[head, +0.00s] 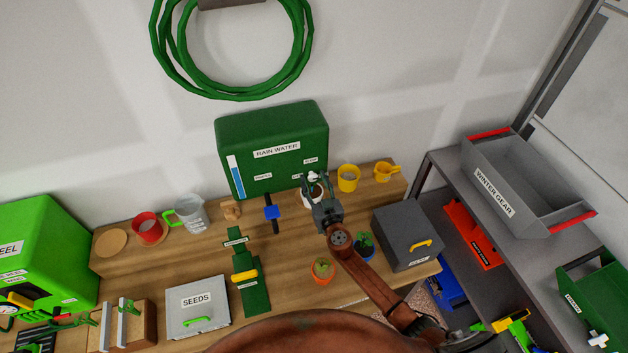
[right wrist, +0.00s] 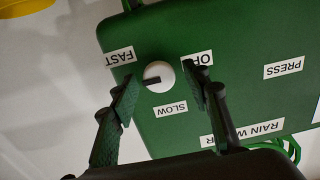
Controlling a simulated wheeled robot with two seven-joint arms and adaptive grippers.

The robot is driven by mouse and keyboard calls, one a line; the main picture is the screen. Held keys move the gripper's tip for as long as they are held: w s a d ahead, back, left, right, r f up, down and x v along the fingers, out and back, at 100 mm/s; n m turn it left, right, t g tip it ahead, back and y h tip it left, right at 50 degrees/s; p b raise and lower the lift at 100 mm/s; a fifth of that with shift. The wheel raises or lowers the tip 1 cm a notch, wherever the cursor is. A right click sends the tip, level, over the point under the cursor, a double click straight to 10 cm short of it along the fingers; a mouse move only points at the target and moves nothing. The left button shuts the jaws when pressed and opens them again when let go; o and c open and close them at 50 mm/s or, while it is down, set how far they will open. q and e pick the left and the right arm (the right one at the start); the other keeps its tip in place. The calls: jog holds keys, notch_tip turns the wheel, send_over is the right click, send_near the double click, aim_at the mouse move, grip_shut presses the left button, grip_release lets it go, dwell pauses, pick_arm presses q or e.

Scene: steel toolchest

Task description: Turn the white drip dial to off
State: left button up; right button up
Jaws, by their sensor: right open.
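The white drip dial (right wrist: 158,76) is on the front of the green rain water tank (head: 230,130), low on its right side in the head view. In the right wrist view it is ringed by a FAST label (right wrist: 119,57), a SLOW label (right wrist: 170,109) and a partly covered OFF label (right wrist: 203,58). Its dark mark points left, nearer FAST than OFF. My right gripper (right wrist: 160,77) is open, its fingers on either side of the dial in the picture; contact cannot be told. It also shows before the tank in the head view (head: 313,184). My left gripper is not in view.
A yellow cup (head: 348,178) and a yellow scoop-like cup (head: 386,172) stand right of the tank. A blue-handled valve (head: 272,212) is left of my gripper. A small potted plant (head: 322,268) and a grey box (head: 405,235) stand on the bench below.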

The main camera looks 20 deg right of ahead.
jog(key=shift+c, duration=0.3)
jog(key=c, duration=1.1)
